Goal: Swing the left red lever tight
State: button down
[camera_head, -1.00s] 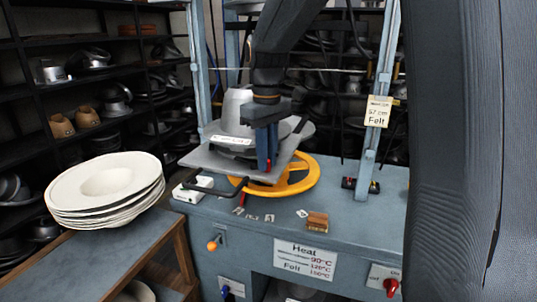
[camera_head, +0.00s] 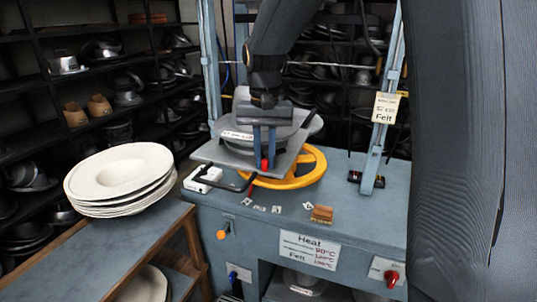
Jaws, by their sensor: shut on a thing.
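The press has a grey plate (camera_head: 215,153) with a grey hat block (camera_head: 242,105) on it, above a yellow handwheel (camera_head: 312,170). My gripper (camera_head: 265,160) points down in front of the block, at the plate's front part. Its two blue-grey fingers are shut on a small red lever (camera_head: 265,164). Only the lever's red end shows between and below the fingertips; the rest is hidden by the fingers. I cannot tell how tight the lever sits.
A stack of white hat forms (camera_head: 118,180) stands on a wooden bench at left. A small brown block (camera_head: 321,214) lies on the blue press table (camera_head: 372,225). A blue upright (camera_head: 383,130) rises at right. Shelves of hat blocks stand behind. A red switch (camera_head: 391,278) is at lower right.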

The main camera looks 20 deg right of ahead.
jog(key=shift+a+m, duration=0.2)
jog(key=shift+m, duration=0.3)
jog(key=c, duration=1.7)
grip_release()
jog(key=shift+o, duration=0.2)
jog(key=shift+r+b, duration=1.1)
jog(key=shift+r, duration=2.85)
